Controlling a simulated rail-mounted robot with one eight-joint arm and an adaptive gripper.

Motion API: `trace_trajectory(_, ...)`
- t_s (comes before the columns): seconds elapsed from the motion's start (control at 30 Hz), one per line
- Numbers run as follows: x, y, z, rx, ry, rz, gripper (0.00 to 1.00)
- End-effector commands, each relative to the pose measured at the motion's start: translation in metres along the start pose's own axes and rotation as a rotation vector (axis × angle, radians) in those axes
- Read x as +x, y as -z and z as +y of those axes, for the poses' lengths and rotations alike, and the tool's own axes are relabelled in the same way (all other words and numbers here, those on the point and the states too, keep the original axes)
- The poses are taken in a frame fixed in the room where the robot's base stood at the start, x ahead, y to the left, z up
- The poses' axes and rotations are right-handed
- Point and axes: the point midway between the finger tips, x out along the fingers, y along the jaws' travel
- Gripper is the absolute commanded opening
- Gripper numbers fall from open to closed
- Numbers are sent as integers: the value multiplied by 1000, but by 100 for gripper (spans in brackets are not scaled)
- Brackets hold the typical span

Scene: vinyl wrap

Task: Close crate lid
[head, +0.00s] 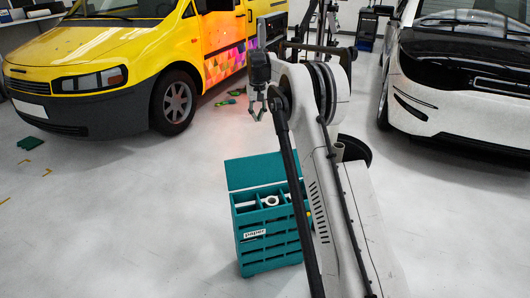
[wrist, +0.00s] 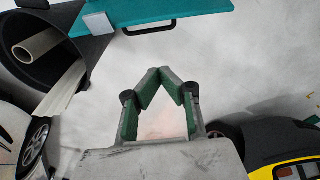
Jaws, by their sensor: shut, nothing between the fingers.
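The teal crate (head: 270,250) stands on the floor in the head view, with a white "paper" label on its front. Its lid (head: 254,171) is raised at the back, so the top is open and compartments with white rolls show. My arm hides the crate's right side. My gripper (head: 258,112) is above and beyond the crate, apart from it. In the wrist view my gripper (wrist: 168,71) has its green-padded fingers meeting at the tips, with nothing between them. A teal panel (wrist: 185,12) crosses the top there; I cannot tell which part it is.
A yellow van (head: 70,50) stands at left and a white car (head: 465,90) at right. A dark bin (wrist: 85,55) with pale rolls is at the wrist view's upper left. Green scraps (head: 30,142) lie on the floor. Floor left of the crate is clear.

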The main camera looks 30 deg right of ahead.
Motion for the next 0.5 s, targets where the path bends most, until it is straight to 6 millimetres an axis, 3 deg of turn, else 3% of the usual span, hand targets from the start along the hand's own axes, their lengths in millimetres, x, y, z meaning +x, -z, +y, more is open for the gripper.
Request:
trace_trajectory(0.03,18,6,7,5,1,-11,0)
trace_trajectory(0.2,60,15,21,14,3,-44,0)
trace_trajectory(0.5,88,18,30,19,5,-64,0)
